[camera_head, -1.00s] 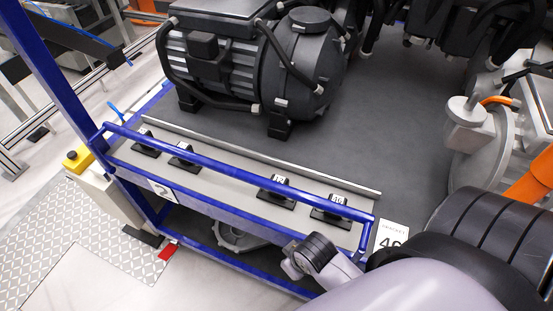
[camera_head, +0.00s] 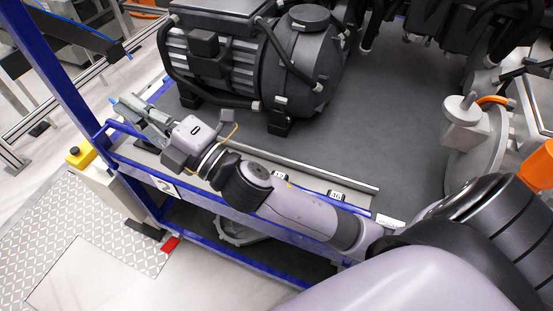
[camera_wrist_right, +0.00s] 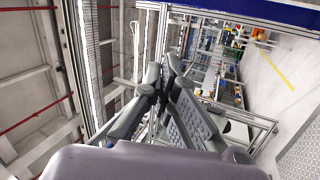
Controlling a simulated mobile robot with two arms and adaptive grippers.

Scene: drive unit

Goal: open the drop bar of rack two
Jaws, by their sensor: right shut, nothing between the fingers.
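Rack two is a blue-framed rack (camera_head: 228,212) with a white number label (camera_head: 163,186) on its front rail. Its blue drop bar (camera_head: 122,128) shows at the left end by the post, and most of its length is hidden behind my right arm. My right gripper (camera_head: 124,105) is shut and empty, pointing left above the bar's left end near the blue upright. I cannot tell whether it touches the bar. In the right wrist view the closed fingers (camera_wrist_right: 172,66) meet at their tips with nothing between them. My left gripper is not in view.
A dark grey motor (camera_head: 250,60) stands on the rack's deck behind the bar. A blue upright post (camera_head: 55,70) rises at the left. A yellow-topped box (camera_head: 78,157) stands beside the post. A silver rail (camera_head: 300,167) runs along the deck.

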